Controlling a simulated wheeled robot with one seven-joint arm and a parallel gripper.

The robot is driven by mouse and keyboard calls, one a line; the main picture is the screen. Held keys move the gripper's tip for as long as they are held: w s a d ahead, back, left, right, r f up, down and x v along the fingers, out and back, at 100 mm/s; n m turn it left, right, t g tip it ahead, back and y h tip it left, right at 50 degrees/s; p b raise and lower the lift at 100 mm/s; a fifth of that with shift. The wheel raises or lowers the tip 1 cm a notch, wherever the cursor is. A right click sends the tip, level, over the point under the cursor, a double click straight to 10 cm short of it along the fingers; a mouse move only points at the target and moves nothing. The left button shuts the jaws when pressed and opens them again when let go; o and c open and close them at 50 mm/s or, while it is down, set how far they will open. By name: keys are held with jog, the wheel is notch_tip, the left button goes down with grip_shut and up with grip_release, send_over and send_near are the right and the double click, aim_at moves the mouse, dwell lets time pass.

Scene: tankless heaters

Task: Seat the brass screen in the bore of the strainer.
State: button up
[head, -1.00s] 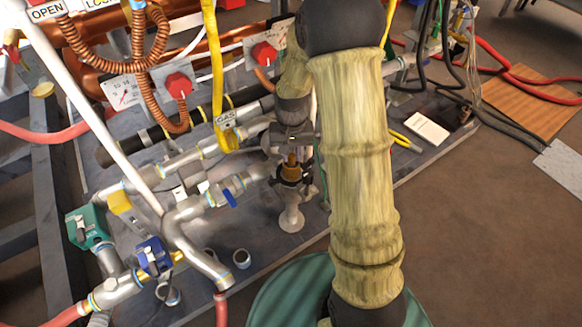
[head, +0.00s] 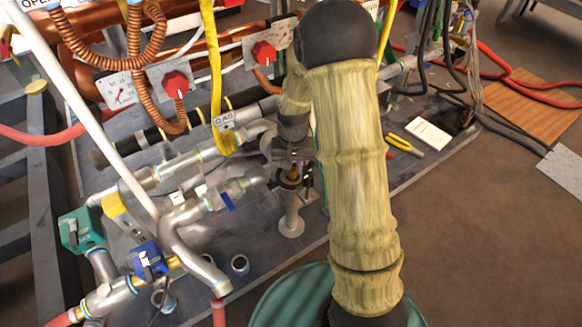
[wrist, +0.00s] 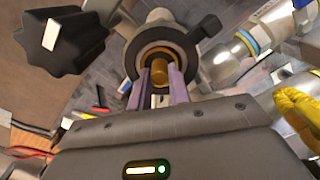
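The strainer (head: 291,215) stands upright on the bench plate, with its dark collar around the open top. The wrist view looks down onto its round bore (wrist: 141,52). The brass screen (wrist: 159,72) shows there as a brass knob with a brass-coloured ring around it, within the mouth of the bore. My gripper (wrist: 159,70) has its two purple fingers on either side of the knob and looks shut on it. In the head view my gripper (head: 293,163) is right above the strainer. The screen's lower part is hidden, and I cannot tell how deep it sits.
A black knob (wrist: 62,38) is near the bore in the wrist view. A yellow gas hose (head: 214,80) hangs at the left. Pliers (head: 405,145) and a white card (head: 428,134) lie at the right.

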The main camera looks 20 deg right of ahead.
jog(key=o, duration=0.4)
jog(key=shift+a, duration=0.1)
jog(key=shift+r, duration=0.1)
notch_tip(320, 180, up, 12)
jog(key=p, duration=0.6)
jog(key=shift+p, duration=0.4)
jog(key=shift+r, duration=0.1)
jog(key=s+r+n+t, duration=0.1)
jog(key=s+r, duration=0.2)
jog(key=s, duration=0.4)
jog(key=s+r+n+t, duration=0.1)
jog(key=s+r, duration=0.2)
jog(key=s, duration=0.4)
jog(key=shift+s+a+r+n+t, duration=0.2)
jog(key=shift+s+n+t, duration=0.1)
jog(key=shift+n, duration=0.1)
